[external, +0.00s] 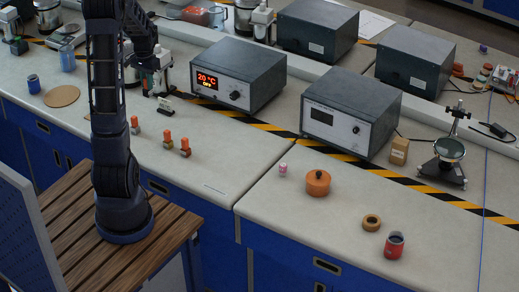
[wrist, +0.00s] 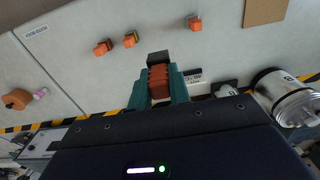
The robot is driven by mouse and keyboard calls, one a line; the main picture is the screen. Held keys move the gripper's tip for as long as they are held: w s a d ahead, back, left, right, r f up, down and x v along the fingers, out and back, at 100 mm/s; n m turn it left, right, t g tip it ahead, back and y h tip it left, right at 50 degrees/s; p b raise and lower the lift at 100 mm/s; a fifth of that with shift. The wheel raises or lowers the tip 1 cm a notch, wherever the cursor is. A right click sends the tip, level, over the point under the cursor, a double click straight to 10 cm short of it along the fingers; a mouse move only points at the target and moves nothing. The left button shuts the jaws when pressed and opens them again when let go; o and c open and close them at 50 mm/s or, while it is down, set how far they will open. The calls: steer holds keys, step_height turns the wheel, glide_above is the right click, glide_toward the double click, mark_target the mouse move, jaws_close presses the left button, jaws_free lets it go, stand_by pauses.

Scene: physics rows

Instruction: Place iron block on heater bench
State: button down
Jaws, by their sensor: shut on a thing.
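My gripper (external: 156,84) is over the left bench, in front of the heater unit's left side. In the wrist view its teal fingers (wrist: 158,78) are shut on a block with an orange-brown upper part and a dark grey end (wrist: 158,57), likely the iron block. The grey end sticks out past the fingers; whether it touches anything below is unclear. A grey box (external: 238,72) reading 20 °C OFF stands to the right. I cannot tell which surface is the heater bench. A small labelled plate (external: 166,103) stands by the gripper, also in the wrist view (wrist: 196,77).
Three orange-topped blocks (external: 136,125) (external: 167,140) (external: 185,147) stand in front on the bench.

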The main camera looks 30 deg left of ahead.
steer(key=shift+s+a, duration=0.2)
step_height(320, 180, down, 20)
stand_by(0.8)
steer(key=shift+f, duration=0.1)
steer(key=c, duration=1.3)
jaws_free()
step_height(320, 180, up, 12)
steer(key=s+d+r+t, duration=0.1)
steer(key=d+r, duration=0.6)
steer(key=r, duration=0.2)
steer(key=s+d+r+t, duration=0.3)
steer(key=s+d+r, duration=1.2)
steer(key=s+d, duration=0.3)
steer(key=shift+t, duration=0.3)
